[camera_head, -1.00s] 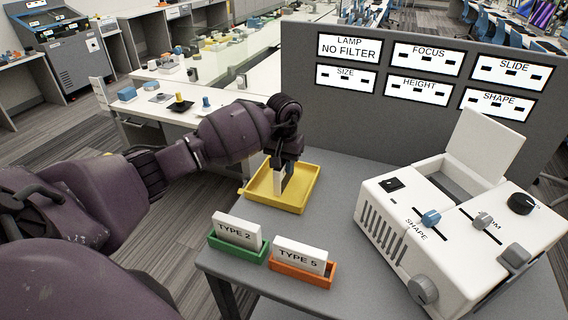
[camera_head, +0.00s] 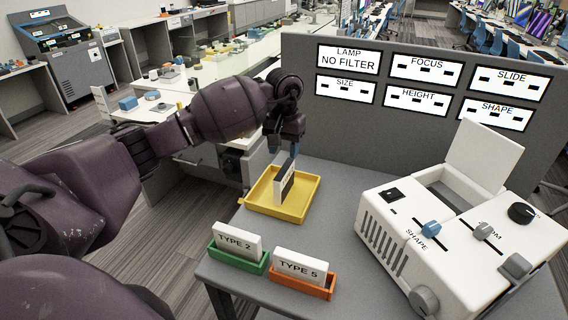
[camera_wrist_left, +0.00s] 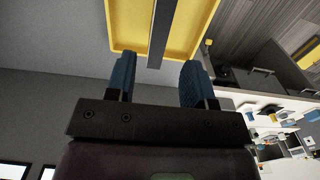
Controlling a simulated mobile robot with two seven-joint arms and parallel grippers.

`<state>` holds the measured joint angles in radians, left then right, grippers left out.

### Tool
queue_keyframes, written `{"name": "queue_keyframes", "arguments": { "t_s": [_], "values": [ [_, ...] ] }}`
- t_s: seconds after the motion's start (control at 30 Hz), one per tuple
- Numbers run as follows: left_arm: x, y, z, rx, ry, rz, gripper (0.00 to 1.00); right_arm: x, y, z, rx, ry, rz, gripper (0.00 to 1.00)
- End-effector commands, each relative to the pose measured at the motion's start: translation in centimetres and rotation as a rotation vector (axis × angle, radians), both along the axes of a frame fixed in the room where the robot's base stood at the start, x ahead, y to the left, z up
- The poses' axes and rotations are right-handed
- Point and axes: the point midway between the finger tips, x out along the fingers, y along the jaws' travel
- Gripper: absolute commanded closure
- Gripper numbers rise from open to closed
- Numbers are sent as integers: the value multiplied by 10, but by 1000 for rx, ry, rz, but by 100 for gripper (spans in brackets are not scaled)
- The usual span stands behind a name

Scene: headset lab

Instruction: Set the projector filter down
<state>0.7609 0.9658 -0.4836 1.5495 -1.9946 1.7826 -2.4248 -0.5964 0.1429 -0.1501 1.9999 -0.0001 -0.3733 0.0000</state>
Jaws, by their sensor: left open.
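The projector filter (camera_head: 285,186), a thin plate with a dark face and a light edge, stands upright in the yellow tray (camera_head: 311,192). In the left wrist view the filter (camera_wrist_left: 161,32) shows edge-on as a dark strip over the yellow tray (camera_wrist_left: 128,22). My left gripper (camera_head: 292,151) is just above the filter, pointing down. In the left wrist view its blue fingers (camera_wrist_left: 158,80) are apart, and the filter's edge lies between them in the picture, clear of both. My right gripper is not in view.
A white projector (camera_head: 400,225) with knobs and sliders stands at the right of the grey table (camera_head: 350,180). A green holder (camera_head: 238,262) with a TYPE 2 plate and an orange holder (camera_head: 317,288) with a TYPE 5 plate sit at the front. A grey panel stands behind.

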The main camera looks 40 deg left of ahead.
Motion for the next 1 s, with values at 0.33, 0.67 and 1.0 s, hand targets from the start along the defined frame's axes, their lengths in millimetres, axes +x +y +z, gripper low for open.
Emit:
{"name": "queue_keyframes", "arguments": {
  "t_s": [0.33,0.67,1.0],
  "values": [
    [0,0,35,0,0,-1,51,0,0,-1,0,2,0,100],
    [0,0,37,0,1,0,51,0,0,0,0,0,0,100],
    [0,0,36,0,1,0,51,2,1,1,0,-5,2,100]
  ]
}}
